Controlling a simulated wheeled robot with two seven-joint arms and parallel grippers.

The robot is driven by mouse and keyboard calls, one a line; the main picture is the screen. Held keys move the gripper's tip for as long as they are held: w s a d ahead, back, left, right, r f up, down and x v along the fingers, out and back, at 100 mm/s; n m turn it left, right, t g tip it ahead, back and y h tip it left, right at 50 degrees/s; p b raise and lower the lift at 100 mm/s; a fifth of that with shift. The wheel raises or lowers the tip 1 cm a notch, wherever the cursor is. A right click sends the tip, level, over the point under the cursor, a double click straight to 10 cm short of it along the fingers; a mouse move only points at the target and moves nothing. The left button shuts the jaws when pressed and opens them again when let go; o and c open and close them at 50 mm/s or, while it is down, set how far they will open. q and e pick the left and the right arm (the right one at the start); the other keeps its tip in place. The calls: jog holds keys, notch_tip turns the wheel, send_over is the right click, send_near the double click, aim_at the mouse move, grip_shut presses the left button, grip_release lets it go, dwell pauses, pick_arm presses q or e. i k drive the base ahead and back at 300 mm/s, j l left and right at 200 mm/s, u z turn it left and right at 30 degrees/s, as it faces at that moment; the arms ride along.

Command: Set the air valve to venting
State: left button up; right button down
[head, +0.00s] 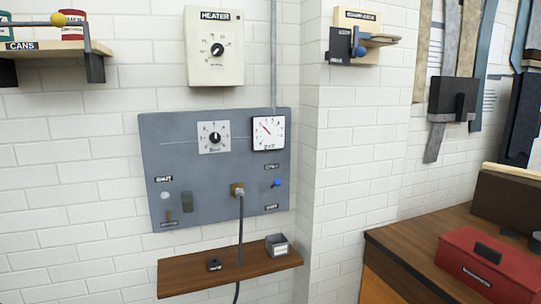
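A grey panel (220,165) is mounted on the white brick wall. On its right side is a small lever with a blue knob (277,183), between a label above (272,167) and a label below (271,207). The label text is too small to read, and I cannot tell which setting the lever is at. A brass fitting (237,190) with a dark hose hanging from it is to its left. Neither of my grippers is in view.
The panel also carries a dial (214,138), a lamp (165,195) and switches. A heater box (214,47) hangs above. A wooden shelf (195,280) with a small grey box (277,245) juts out below. A red toolbox (487,266) stands on the right bench.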

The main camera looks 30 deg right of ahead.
aim_at(277, 181)
jog(key=i+l, duration=0.4)
jog(key=i+l+u, duration=0.15)
jog(key=i+l, duration=0.25)
jog(key=l, duration=0.15)
jog(key=i+l, duration=0.35)
jog(key=l, duration=0.15)
jog(key=u, duration=0.05)
